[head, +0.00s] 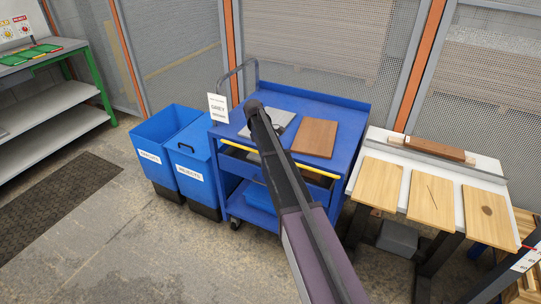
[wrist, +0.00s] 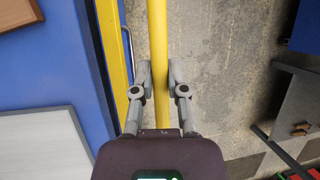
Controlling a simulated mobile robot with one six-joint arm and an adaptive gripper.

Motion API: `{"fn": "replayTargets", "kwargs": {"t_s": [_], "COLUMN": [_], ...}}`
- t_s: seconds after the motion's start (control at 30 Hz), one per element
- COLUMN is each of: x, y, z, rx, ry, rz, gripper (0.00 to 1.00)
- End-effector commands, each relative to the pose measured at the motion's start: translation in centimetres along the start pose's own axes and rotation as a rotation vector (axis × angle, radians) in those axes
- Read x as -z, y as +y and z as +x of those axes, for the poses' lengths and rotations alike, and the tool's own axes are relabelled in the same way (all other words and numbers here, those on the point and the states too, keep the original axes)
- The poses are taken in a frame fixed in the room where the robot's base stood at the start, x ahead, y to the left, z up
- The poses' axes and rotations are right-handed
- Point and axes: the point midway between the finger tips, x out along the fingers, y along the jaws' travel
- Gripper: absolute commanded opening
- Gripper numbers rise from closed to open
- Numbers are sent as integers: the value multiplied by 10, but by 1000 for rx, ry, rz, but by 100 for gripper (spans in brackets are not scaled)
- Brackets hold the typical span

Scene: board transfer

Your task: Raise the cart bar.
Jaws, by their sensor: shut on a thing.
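The yellow cart bar (head: 318,172) runs across the front of the blue cart (head: 350,110), just below its top edge. In the wrist view the bar (wrist: 157,35) passes lengthwise between the two fingers of my gripper (wrist: 158,78), which is shut on it. In the head view my arm crosses in front of the cart and hides the gripper and the middle of the bar. A brown board (head: 315,138) and a grey plate, partly hidden by my arm, lie on the cart top.
Two blue bins (head: 172,130) stand left of the cart. At right a white table (head: 395,148) holds several light wooden boards and a dark block (head: 437,149). A mesh fence closes off the back. Concrete floor is free in front at left.

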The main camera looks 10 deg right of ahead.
Motion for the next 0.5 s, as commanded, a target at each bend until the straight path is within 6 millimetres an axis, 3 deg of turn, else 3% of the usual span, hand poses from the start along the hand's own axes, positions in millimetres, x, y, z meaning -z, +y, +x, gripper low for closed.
{"fn": "replayTargets", "kwargs": {"t_s": [0.13,0.17,0.27,0.5], "x": [3,3,2,0], "y": [1,1,1,1], "z": [-1,-1,0,0], "rx": [-3,-3,-3,-2], "ry": [6,6,5,3], "rz": [-3,-2,-1,1], "gripper": [0,21,51,54]}}
